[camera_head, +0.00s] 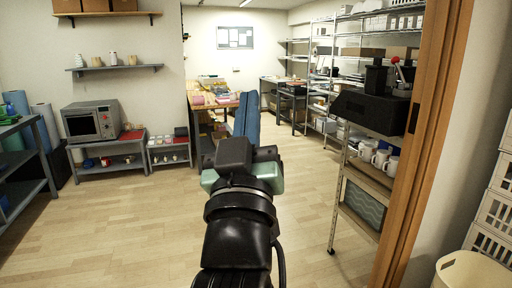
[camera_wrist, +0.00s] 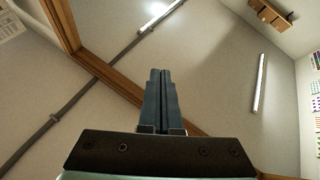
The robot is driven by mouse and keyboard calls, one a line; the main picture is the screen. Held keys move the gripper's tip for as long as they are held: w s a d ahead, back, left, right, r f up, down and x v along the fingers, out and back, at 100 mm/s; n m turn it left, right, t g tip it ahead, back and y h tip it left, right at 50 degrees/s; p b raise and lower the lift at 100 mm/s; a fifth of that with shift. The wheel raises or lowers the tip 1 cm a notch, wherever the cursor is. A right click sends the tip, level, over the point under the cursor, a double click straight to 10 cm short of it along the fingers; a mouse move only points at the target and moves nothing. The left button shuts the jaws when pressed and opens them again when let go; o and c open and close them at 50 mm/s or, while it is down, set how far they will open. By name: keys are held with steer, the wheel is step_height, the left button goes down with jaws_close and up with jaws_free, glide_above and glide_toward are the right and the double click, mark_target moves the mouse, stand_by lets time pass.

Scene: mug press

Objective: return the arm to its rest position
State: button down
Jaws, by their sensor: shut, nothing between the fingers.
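My arm rises from the bottom middle of the head view, black with a pale green band near the wrist. My gripper shows there as blue-grey fingers (camera_head: 246,118) pointing up and away, in front of the far tables. In the wrist view my gripper (camera_wrist: 162,75) is shut, its two long fingers side by side with nothing between them. The wrist camera looks up at the ceiling. My gripper touches nothing that I can see.
A wooden door frame (camera_head: 424,140) stands close on the right. Beyond it is a metal shelf with a black press (camera_head: 368,112) and white mugs (camera_head: 380,158). A microwave (camera_head: 92,121) stands at left. Wooden floor (camera_head: 130,225) is clear at front left.

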steer(key=s+d+r+m+t+y, duration=0.1)
steer(key=s+r+t, duration=0.1)
steer(key=s+r, duration=0.45)
steer(key=s+r+m+t, duration=0.1)
steer(key=s+r, duration=0.3)
steer(key=s, duration=0.5)
step_height(320, 180, up, 16)
steer(key=p, duration=1.6)
steer(key=shift+w+p, duration=0.25)
steer(key=shift+p, duration=0.1)
steer(key=shift+r, duration=0.1)
